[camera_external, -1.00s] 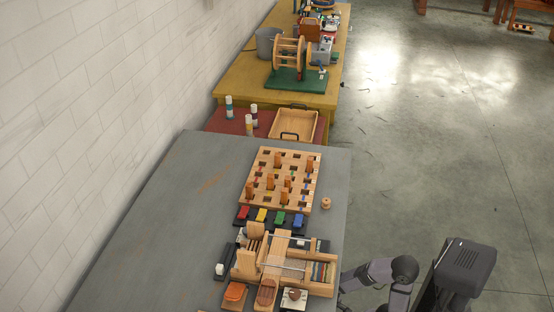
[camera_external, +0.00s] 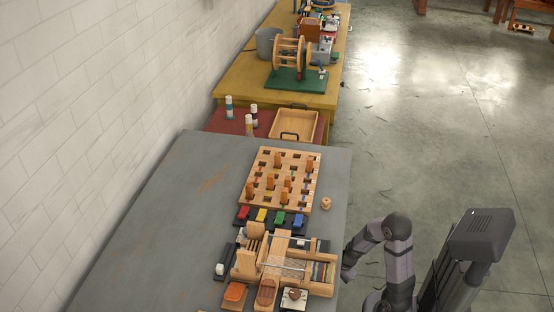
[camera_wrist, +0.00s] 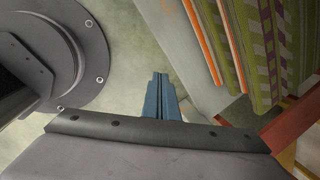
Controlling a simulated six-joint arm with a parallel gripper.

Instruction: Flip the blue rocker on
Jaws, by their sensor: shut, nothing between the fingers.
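The blue rocker (camera_external: 298,221) is at the right end of a row of coloured rockers on a dark base, on the grey table. Its tilt is too small to tell. My gripper (camera_wrist: 161,80) shows in the wrist view as two blue-grey fingers pressed together, with nothing between them. In the external view my arm (camera_external: 398,262) is beside the table's right edge, to the right of and nearer than the rocker. The rocker does not show in the wrist view.
Red (camera_external: 243,213), yellow (camera_external: 261,215) and green (camera_external: 279,218) rockers sit left of the blue one. A wooden pegboard (camera_external: 305,205) lies behind them, a wooden loom (camera_external: 246,264) in front. Striped cloth (camera_wrist: 265,45) is close in the wrist view. The table's left side is clear.

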